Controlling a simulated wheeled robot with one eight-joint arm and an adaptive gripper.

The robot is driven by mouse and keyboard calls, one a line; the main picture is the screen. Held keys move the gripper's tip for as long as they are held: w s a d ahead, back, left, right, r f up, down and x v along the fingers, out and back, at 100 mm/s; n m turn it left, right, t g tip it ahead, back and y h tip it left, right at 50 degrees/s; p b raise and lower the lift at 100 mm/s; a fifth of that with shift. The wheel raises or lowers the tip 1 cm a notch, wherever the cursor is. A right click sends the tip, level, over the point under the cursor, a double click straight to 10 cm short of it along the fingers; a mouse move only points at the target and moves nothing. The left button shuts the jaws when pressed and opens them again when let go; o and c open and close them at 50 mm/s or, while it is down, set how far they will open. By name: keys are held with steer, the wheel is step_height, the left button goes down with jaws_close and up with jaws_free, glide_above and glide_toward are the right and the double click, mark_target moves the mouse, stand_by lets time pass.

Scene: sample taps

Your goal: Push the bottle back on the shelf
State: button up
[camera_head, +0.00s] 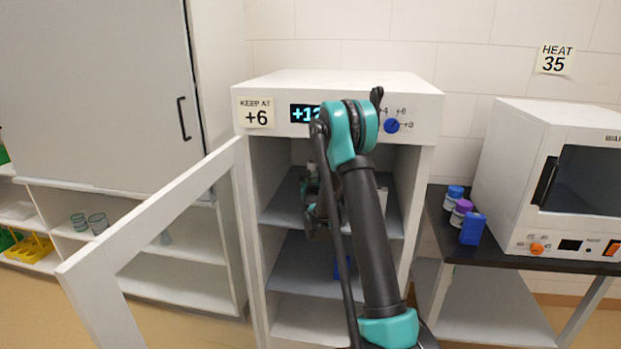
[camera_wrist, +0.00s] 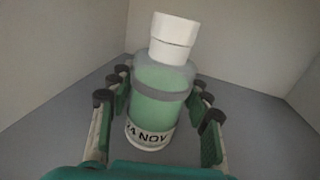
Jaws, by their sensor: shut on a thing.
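The bottle (camera_wrist: 160,95) is in the wrist view, with a white cap, a clear body, green contents and a label reading "4 NOV" with its first digit partly hidden. It stands upright on the grey shelf (camera_wrist: 255,135), tilted a little in the picture. My gripper (camera_wrist: 160,82) has fingers on both sides of the bottle and is shut on it. In the head view my gripper (camera_head: 318,208) is inside the open cabinet (camera_head: 425,150), over the upper shelf (camera_head: 281,203). My arm hides much of the interior, and I cannot make out the bottle there.
The cabinet door (camera_head: 185,228) stands open to the left. A blue item (camera_head: 342,267) shows on the lower shelf, partly hidden. At right, a dark table (camera_head: 520,255) holds capped bottles (camera_head: 456,208), a blue container (camera_head: 472,229) and a white oven (camera_head: 505,150). Behind the bottle the shelf is clear.

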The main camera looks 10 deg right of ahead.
steer(key=o, duration=1.4)
steer(key=shift+o, duration=0.2)
steer(key=shift+s, duration=0.1)
steer(key=s, duration=0.4)
steer(key=s+a, duration=0.1)
steer(key=s, duration=0.7)
steer(key=shift+a, duration=0.25)
